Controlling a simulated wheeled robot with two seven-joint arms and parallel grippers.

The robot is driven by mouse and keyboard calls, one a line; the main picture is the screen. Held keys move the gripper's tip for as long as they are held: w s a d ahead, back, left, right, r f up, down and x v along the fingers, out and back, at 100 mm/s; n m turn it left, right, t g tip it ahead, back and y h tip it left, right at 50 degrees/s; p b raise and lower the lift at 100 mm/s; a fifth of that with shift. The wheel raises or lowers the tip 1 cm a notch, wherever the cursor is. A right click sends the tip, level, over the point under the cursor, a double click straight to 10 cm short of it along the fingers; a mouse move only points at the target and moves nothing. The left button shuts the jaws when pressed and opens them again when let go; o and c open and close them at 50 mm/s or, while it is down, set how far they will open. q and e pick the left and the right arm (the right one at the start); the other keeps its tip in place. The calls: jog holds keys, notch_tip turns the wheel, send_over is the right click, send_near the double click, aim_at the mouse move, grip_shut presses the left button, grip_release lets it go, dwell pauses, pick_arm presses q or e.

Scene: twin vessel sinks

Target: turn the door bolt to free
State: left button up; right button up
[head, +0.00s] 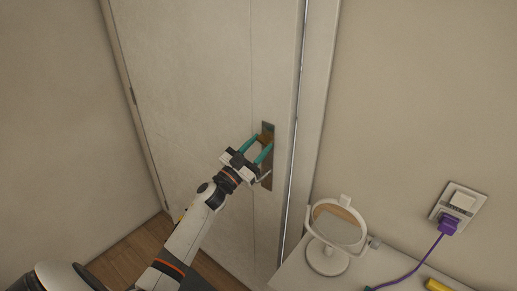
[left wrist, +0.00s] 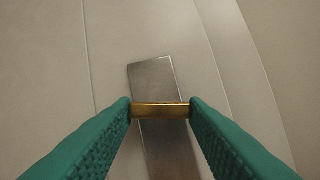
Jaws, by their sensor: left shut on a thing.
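The door (head: 185,95) is pale and stands at the left of the head view. A grey metal plate (head: 267,129) is fixed upright near its right edge. A brass-coloured bolt piece (left wrist: 160,110) lies crosswise over the metal plate (left wrist: 152,75) in the left wrist view. My left gripper (head: 258,148) is shut on the bolt, with one teal fingertip at each end of it. In the left wrist view the fingers of my left gripper (left wrist: 160,112) come in from both lower sides. The lower part of the plate is partly hidden by the gripper in the head view. My right gripper is not in view.
A white counter (head: 300,275) stands to the right of the door. A round mirror (head: 338,225) on a white stand sits on it. A purple plug (head: 448,226) with a cord is in the wall socket (head: 461,202). A yellow object (head: 438,286) shows at the bottom edge.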

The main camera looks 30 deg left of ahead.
pick_arm(q)
jog(key=m+h, duration=0.1)
jog(key=m, duration=0.1)
jog(key=m+g+h, duration=0.1)
jog(key=m, duration=0.2)
jog(key=shift+a+h+b, duration=0.2)
jog(key=shift+h+b, duration=0.1)
jog(key=m+g, duration=0.1)
jog(key=m, duration=0.2)
jog(key=m+g+h, duration=0.1)
jog(key=m, duration=0.2)
jog(key=m+g+h, duration=0.1)
jog(key=m, duration=0.3)
jog(key=shift+a+r+g+p, duration=0.2)
jog(key=shift+r+g+p, duration=0.1)
jog(key=shift+r+p, duration=0.05)
jog(key=shift+r+m+g+p, duration=0.1)
jog(key=shift+m+g+p, duration=0.55)
jog(key=shift+m, duration=1.15)
jog(key=o, duration=1)
